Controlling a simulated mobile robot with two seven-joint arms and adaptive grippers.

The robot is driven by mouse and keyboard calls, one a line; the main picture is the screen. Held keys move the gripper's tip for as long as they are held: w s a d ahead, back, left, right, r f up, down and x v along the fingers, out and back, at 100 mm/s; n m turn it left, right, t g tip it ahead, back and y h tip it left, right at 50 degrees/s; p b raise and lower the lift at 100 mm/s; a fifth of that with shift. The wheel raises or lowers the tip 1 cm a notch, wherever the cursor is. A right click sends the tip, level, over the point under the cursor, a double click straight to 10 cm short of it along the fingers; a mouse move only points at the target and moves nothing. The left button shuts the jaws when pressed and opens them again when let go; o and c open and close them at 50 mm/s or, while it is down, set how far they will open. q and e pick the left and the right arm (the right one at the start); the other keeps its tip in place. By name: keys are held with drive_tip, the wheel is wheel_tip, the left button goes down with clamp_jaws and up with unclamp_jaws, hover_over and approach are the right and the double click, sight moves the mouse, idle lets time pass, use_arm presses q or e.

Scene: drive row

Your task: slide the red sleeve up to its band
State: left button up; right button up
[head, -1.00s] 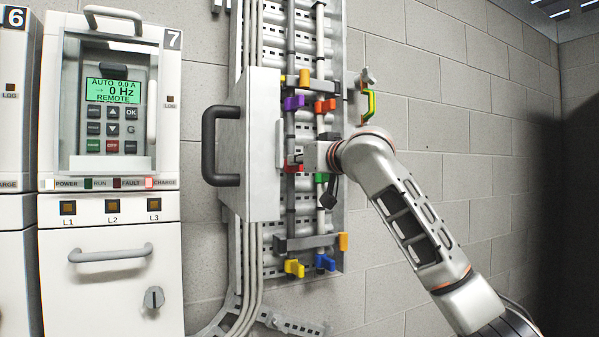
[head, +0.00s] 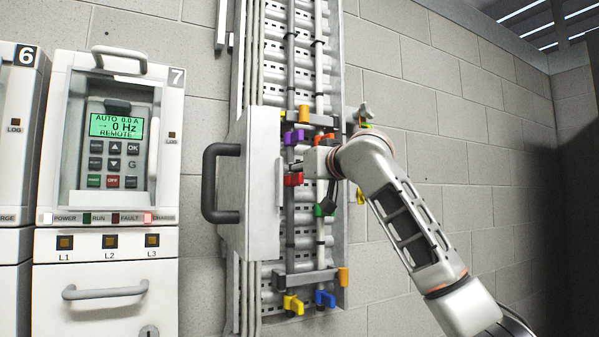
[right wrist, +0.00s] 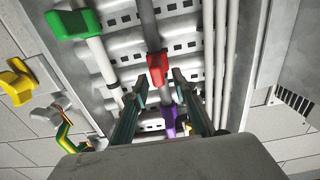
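The red sleeve (head: 293,180) sits on the left vertical rod of the wall panel, below the purple piece (head: 293,137). In the right wrist view the red sleeve (right wrist: 157,68) shows at my fingertips, with a gap on either side. My right gripper (head: 304,163) is just above and right of the sleeve in the head view. In the wrist view its two fingers (right wrist: 160,80) stand apart, open, with nothing clamped. The purple piece also shows between the fingers, farther off (right wrist: 170,121). I cannot make out the sleeve's band clearly. My left gripper is out of view.
A grey box with a black handle (head: 210,182) stands out just left of the rods. An orange-red piece (head: 323,138) and a green one (head: 324,209) sit on the right rod. Yellow (head: 293,305) and blue (head: 325,299) pieces are lower. Bare wall lies right.

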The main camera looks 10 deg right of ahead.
drive_tip(key=v, duration=1.2)
idle(0.3)
